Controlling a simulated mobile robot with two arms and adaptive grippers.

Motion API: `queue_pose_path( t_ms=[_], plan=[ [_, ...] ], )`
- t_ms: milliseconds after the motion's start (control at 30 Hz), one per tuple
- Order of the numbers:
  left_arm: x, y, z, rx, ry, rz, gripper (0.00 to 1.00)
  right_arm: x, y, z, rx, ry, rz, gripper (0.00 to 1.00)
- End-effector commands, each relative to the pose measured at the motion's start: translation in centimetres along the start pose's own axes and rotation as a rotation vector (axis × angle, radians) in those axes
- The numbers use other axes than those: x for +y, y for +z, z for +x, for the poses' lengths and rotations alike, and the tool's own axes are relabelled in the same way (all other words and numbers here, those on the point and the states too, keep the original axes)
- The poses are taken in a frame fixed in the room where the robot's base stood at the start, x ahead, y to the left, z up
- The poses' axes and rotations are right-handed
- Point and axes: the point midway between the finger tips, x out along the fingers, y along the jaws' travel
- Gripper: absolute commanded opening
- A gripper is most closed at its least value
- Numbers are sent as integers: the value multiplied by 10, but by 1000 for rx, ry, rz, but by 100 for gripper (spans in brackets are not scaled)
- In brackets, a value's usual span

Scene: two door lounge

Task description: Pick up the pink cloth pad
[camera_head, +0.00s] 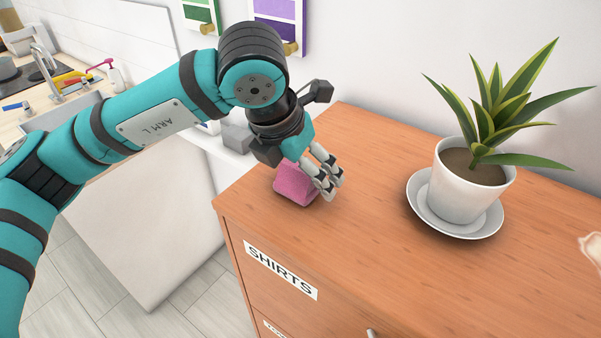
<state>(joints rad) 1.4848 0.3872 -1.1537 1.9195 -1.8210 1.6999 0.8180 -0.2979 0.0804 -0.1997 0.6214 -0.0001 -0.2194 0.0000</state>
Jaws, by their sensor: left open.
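The fingers cover part of the pad's right side. I cannot tell whether the fingertips touch the pad or straddle it. My right gripper is out of view.
The wooden dresser (400,270) has a drawer labelled SHIRTS. A potted plant (463,182) stands on a white saucer (420,212) to the right of the pad. The white wall is close behind. A counter with a sink (65,107) is at far left.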

Motion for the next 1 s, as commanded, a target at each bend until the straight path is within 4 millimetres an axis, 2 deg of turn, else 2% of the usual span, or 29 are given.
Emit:
queue_pose_path(
  t_ms=[100, 533, 833, 1000],
  plan=[
    [0, 0, 0, 0, 0, 0, 93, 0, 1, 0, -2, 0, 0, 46],
    [0, 0, 0, 1, 0, -1, 37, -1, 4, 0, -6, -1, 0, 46],
    [0, 0, -1, 0, 0, -1, 36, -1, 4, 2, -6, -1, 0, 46],
    [0, 5, -11, -4, 1, -1, 36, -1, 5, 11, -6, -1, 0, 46]
  ],
)
